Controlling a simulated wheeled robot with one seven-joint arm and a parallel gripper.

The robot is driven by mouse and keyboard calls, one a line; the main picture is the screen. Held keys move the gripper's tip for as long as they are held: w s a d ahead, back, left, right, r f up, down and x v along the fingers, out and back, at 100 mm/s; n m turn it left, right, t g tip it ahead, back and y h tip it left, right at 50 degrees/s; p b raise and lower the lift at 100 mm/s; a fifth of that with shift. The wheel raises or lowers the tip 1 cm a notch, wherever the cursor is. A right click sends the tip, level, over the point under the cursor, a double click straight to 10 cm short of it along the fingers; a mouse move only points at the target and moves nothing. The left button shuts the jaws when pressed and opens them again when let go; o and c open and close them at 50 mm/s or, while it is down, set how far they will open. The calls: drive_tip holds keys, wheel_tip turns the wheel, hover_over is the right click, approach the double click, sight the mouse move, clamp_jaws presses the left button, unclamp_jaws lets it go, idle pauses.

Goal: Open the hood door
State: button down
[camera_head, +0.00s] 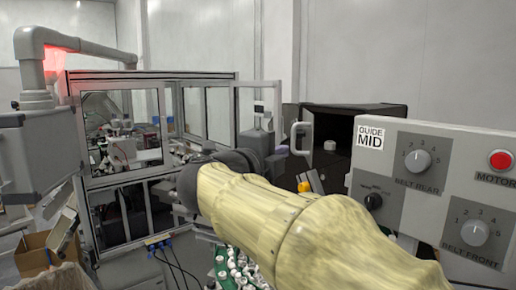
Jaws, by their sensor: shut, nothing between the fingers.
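A framed enclosure with clear panels (206,112) stands left of centre. My arm reaches in from the lower right, and my gripper (280,150) is small and partly hidden beyond my wrist. It looks shut and empty, close to the left of the handle; I cannot tell if they touch.
A control panel (436,157) with knobs and a red button fills the right side. White caps (238,268) lie on a green belt below my arm. A cardboard box (48,252) and a grey cabinet (38,155) stand at left.

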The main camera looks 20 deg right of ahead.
drive_tip(key=p+x, duration=0.3)
drive_tip(key=x, duration=0.6)
drive_tip(key=shift+p, duration=0.35)
drive_tip(key=shift+w, duration=0.15)
